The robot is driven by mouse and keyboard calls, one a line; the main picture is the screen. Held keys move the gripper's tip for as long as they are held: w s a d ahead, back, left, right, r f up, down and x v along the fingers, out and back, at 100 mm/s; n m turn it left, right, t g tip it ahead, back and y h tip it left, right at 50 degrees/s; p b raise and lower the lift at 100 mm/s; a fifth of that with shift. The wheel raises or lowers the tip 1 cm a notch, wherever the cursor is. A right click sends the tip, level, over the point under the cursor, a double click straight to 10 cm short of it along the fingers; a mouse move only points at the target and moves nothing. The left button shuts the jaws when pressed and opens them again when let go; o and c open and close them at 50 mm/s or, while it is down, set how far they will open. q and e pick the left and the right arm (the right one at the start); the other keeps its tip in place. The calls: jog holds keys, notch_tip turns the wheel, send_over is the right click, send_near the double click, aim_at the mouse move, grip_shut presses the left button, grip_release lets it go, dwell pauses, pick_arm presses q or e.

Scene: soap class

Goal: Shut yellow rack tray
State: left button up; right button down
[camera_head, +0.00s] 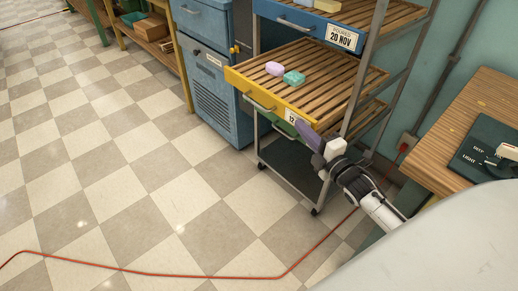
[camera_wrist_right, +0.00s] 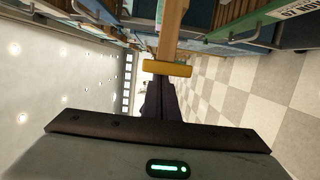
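The yellow rack tray (camera_head: 262,93) sticks out of the rack in the head view, its slatted wooden bottom showing. A pink soap bar (camera_head: 274,69) and a green soap bar (camera_head: 294,77) lie on it. A handle is on its yellow front, and a date label near the right end is partly hidden by my right gripper (camera_head: 303,128). The gripper's dark fingers are together and empty at the right end of that front. In the right wrist view a yellow piece of the tray (camera_wrist_right: 168,68) lies at the fingertips; I cannot tell whether they touch. My left gripper is not in view.
A blue tray (camera_head: 300,20) is above the yellow one, and a green tray (camera_head: 283,130) is below. A blue cabinet (camera_head: 218,85) stands left of the rack. A wooden table (camera_head: 475,105) is at right. A red cable (camera_head: 200,277) crosses the open checkered floor.

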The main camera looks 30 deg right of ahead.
aim_at(322, 125)
jog(key=d, duration=0.4)
jog(key=w+d+b, duration=0.1)
jog(key=d, duration=0.1)
jog(key=shift+d, duration=0.25)
